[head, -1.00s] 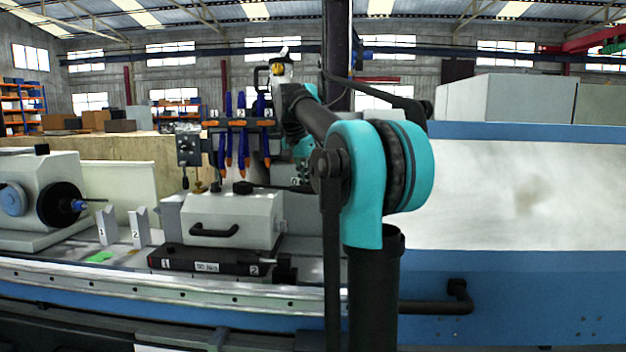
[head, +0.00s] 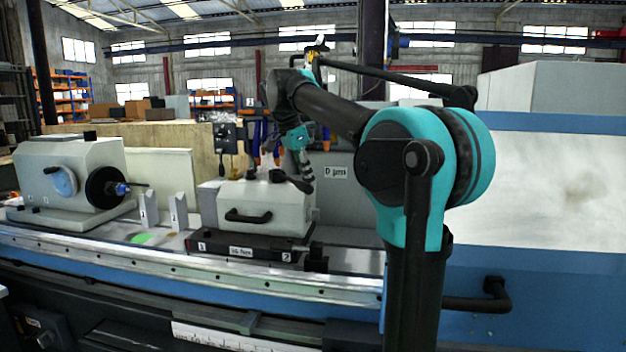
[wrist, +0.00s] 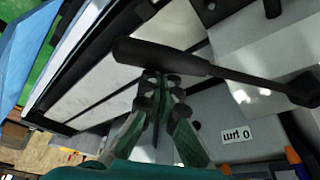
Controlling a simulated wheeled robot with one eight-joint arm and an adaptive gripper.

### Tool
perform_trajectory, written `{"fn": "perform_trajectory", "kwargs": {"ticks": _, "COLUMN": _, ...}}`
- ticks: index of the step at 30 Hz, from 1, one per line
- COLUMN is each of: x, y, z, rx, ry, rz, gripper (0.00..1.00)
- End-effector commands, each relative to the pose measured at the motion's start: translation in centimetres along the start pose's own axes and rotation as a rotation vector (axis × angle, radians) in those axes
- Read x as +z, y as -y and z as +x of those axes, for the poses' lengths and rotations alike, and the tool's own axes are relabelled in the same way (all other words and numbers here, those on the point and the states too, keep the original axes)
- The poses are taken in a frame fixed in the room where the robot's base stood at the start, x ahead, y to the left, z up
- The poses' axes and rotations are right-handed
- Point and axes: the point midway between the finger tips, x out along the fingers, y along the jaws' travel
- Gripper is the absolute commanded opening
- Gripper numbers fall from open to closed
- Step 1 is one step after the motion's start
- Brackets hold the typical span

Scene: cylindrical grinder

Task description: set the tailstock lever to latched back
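The tailstock (head: 262,208) is a pale grey block with a black front handle, standing on the machine bed. Its black lever (head: 293,181) lies on top at the right end. In the wrist view the lever (wrist: 225,70) crosses beyond my fingertips, with its thick grip at the left and its pivot end at the right. My gripper (wrist: 161,84) has its two green fingers drawn together at the tips, close to the lever's grip. I cannot tell whether they touch it. In the head view my gripper (head: 304,170) hangs just above the tailstock's top, by the lever.
The workhead (head: 75,175) stands at the left of the bed. Two numbered grey blocks, including block 2 (head: 179,212), stand between it and the tailstock. A rack of blue-handled tools hangs behind. A small white label (wrist: 235,136) shows on a grey panel. My arm hides part of the machine's right side.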

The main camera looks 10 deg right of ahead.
Motion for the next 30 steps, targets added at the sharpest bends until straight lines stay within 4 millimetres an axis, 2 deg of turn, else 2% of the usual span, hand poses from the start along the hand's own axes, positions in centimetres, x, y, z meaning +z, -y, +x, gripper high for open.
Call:
{"fn": "perform_trajectory", "kwargs": {"ticks": 1, "x": 0.9, "y": 0.1, "z": -0.2, "rx": -0.004, "ry": 0.015, "rz": -0.009, "gripper": 0.0}}
{"fn": "perform_trajectory", "kwargs": {"ticks": 14, "x": 0.8, "y": 0.2, "z": -0.2, "rx": -0.005, "ry": 0.015, "rz": -0.011, "gripper": 0.0}}
{"fn": "perform_trajectory", "kwargs": {"ticks": 19, "x": -0.5, "y": 0.3, "z": 0.3, "rx": -0.004, "ry": 0.013, "rz": -0.009, "gripper": 0.0}}
{"fn": "perform_trajectory", "kwargs": {"ticks": 24, "x": -3.6, "y": 0.4, "z": 1.4, "rx": -0.003, "ry": 0.004, "rz": -0.005, "gripper": 0.0}}
{"fn": "perform_trajectory", "kwargs": {"ticks": 30, "x": -3.5, "y": 0.6, "z": -3.4, "rx": -0.004, "ry": 0.003, "rz": -0.01, "gripper": 0.0}}
